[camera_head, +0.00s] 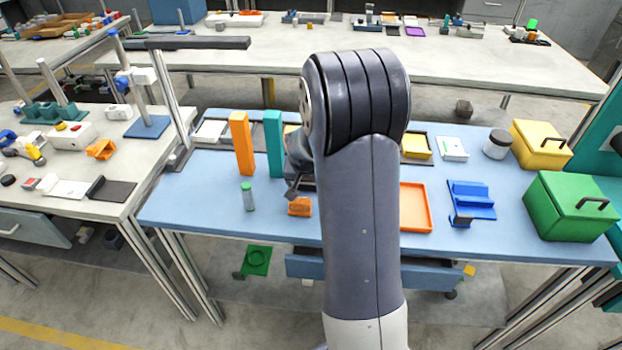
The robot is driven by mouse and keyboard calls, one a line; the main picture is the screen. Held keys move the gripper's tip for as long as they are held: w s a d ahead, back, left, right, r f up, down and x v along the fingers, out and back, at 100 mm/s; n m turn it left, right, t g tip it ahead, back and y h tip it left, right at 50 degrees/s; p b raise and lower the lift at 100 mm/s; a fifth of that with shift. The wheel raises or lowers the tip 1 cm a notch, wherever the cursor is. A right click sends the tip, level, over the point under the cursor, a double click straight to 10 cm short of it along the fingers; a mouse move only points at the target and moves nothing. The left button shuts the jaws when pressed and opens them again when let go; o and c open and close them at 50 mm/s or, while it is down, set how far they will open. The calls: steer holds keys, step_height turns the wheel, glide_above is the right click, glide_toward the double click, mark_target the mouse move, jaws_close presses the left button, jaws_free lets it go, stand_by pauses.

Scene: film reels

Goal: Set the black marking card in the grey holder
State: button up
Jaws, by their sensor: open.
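My gripper (294,188) shows beside the left edge of my arm, just above a small orange block (300,207) on the blue table. It is open, and my arm hides part of it. I cannot pick out the black marking card with certainty. A flat dark piece (112,190) lies at the right edge of the left table, but I cannot tell if it is the card. I cannot make out the grey holder; my arm covers the middle of the blue table.
The blue table (180,206) holds an orange upright block (242,144), a teal upright block (274,144), a green-capped vial (248,197), an orange tray (429,220), a blue stand (470,200), a green box (560,210) and a yellow box (535,150). Its front left is clear.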

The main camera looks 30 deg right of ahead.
steer(key=shift+c, duration=0.4)
steer(key=shift+r, duration=0.1)
steer(key=c, duration=0.8)
